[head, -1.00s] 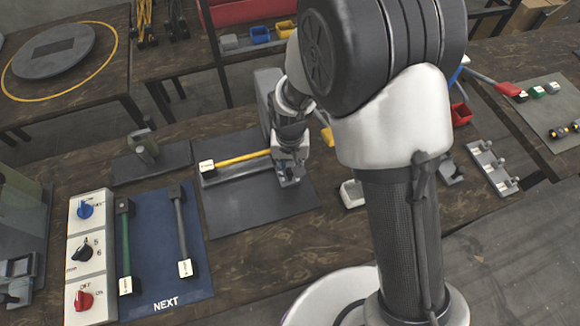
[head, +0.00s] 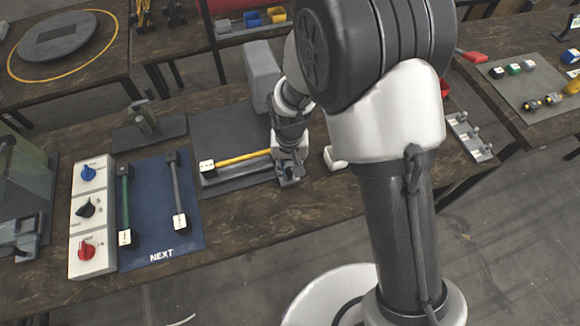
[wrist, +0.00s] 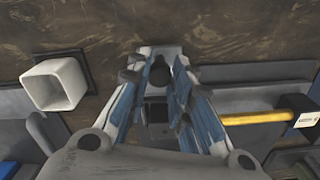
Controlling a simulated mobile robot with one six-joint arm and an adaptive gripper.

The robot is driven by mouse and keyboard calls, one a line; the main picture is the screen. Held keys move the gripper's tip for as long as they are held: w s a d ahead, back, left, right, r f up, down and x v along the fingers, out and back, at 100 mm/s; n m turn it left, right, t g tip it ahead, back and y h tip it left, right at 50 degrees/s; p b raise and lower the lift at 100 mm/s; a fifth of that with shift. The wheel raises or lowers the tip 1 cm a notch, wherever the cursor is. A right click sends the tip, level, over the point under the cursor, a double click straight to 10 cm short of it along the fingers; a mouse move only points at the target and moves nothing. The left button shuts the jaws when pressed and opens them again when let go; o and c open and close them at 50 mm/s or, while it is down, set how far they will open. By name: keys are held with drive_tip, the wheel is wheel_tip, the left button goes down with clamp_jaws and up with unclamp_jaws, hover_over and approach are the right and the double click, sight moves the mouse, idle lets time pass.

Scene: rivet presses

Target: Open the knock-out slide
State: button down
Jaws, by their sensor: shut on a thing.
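My gripper (head: 290,178) is shut at the right end of a low grey slide (head: 212,183) that carries a yellow rod (head: 243,158) with a white labelled end. In the wrist view, the fingers (wrist: 162,85) close around a small dark knob (wrist: 160,72). The yellow rod (wrist: 255,117) lies to the right of the fingers there. The slide sits near the front edge of a dark grey plate (head: 220,130). My arm and hand cover the plate's right part and the slide's right end.
A blue mat (head: 150,205) with green and grey rods lies at left, beside a switch box (head: 94,220). A small stand (head: 145,120) is behind them. A white square cup (wrist: 58,85) stands close beside the gripper. Bare tabletop lies in front.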

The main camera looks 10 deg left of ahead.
drive_tip(key=shift+w+a, duration=0.1)
drive_tip(key=shift+w, duration=0.1)
drive_tip(key=c, duration=1.4)
unclamp_jaws()
drive_tip(key=shift+r, duration=0.1)
wheel_tip(320, 180, up, 12)
drive_tip(key=shift+f, duration=0.1)
